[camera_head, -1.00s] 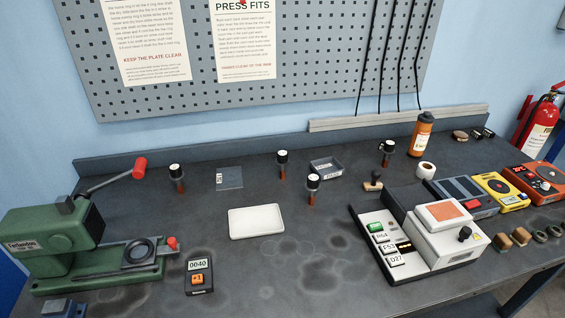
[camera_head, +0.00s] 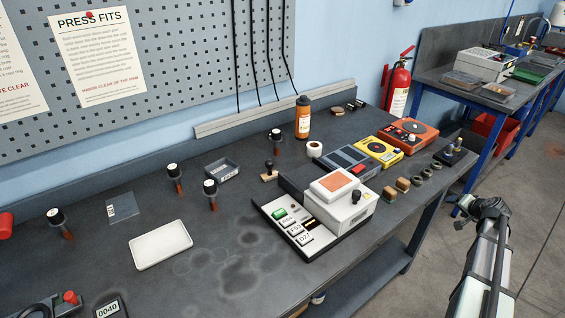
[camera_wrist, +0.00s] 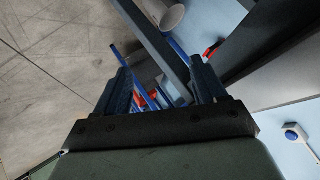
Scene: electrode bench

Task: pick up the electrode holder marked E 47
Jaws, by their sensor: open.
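Several electrode holders with black collars, white tops and copper-brown lower parts stand upright on the bench in the head view. One is at the left (camera_head: 60,222), two are near the middle, a back one (camera_head: 174,178) and a front one (camera_head: 211,194), and one is farther back (camera_head: 276,141). Their markings are too small to read, so I cannot tell which is E 47. My gripper (camera_wrist: 163,88) is open in the wrist view with nothing held between its fingers. My arm shows at the right of the head view, off the bench's right end and well apart from the holders.
A white tray (camera_head: 161,245) lies in front of the holders. The front middle is clear.

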